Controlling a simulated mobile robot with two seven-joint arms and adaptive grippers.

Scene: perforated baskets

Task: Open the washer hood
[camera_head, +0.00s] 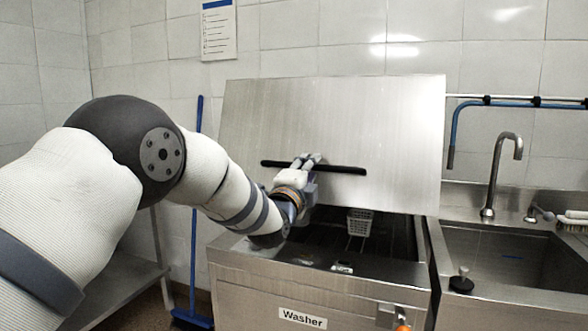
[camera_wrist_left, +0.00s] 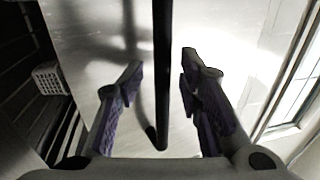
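The washer hood (camera_head: 335,110) is a large brushed-metal panel. It stands raised and leans back toward the tiled wall, above the open washer (camera_head: 335,285). A black bar handle (camera_head: 345,169) runs across its lower front. My left gripper (camera_head: 308,160) is at the left part of this handle. In the left wrist view, my left gripper (camera_wrist_left: 160,88) is open, with the handle (camera_wrist_left: 162,60) between its fingers and a visible gap on both sides. The hood's metal face (camera_wrist_left: 230,50) fills the background there. My right gripper is not in view.
A small white perforated basket (camera_head: 359,222) sits inside the dark washer opening; it also shows in the left wrist view (camera_wrist_left: 50,80). A sink with a tap (camera_head: 497,175) is at the right. A blue-handled pole (camera_head: 195,215) stands by the wall at the left.

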